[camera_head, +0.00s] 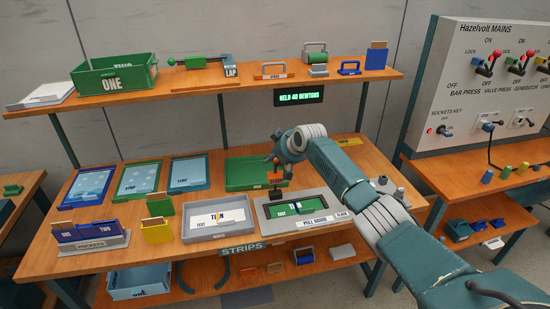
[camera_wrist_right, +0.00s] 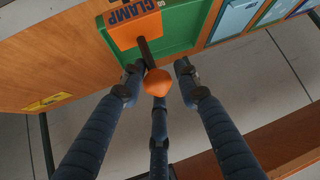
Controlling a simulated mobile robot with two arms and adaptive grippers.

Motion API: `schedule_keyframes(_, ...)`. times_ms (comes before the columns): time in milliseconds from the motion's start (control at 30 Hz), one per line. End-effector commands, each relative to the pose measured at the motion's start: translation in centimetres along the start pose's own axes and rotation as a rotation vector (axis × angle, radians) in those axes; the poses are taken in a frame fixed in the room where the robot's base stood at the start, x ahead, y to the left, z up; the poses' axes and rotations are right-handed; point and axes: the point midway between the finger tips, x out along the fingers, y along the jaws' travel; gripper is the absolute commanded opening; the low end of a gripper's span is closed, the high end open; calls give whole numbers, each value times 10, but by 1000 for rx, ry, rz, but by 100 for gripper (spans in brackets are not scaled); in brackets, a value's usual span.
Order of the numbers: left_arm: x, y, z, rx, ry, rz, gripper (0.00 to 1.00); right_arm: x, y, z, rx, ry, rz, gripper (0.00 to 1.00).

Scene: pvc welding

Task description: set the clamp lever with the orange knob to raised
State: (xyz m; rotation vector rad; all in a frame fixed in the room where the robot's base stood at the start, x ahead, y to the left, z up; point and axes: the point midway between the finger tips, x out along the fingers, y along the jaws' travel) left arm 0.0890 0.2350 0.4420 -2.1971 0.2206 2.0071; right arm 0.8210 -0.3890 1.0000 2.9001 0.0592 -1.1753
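The orange clamp (camera_wrist_right: 135,30), lettered CLAMP, stands on a green tray (camera_wrist_right: 180,30) in the right wrist view. Its dark lever (camera_wrist_right: 148,52) runs from the block to a round orange knob (camera_wrist_right: 157,83). My right gripper (camera_wrist_right: 157,80) is open, its three fingers spread around the knob; I cannot tell whether any finger touches it. In the head view my right gripper (camera_head: 278,158) is just above the clamp (camera_head: 276,174) and hides part of it, including the knob. I cannot judge the lever's exact angle. My left gripper is not in view.
The green tray (camera_head: 247,173) lies at the back of the wooden bench. In front are a grey TEST tray (camera_head: 218,232) and a PULL GAUGE box (camera_head: 330,216). A shelf (camera_head: 230,84) spans above, with a lit sign (camera_head: 299,97) beneath.

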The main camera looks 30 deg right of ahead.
Motion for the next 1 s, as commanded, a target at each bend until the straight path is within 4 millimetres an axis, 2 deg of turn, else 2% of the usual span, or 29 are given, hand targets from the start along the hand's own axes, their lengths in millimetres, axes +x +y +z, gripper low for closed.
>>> schedule_keyframes(167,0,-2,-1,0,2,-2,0,-6,0,0,0,1,-1,31)
schedule_keyframes(267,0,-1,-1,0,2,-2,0,-17,1,-1,-1,3,-1,31)
schedule_keyframes(700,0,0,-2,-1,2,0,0,-97,1,-1,-2,3,1,31)
schedule_keyframes(833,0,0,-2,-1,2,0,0,-112,1,-1,-1,2,0,31)
schedule_keyframes(1000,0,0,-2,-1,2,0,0,-119,0,0,0,1,-2,31)
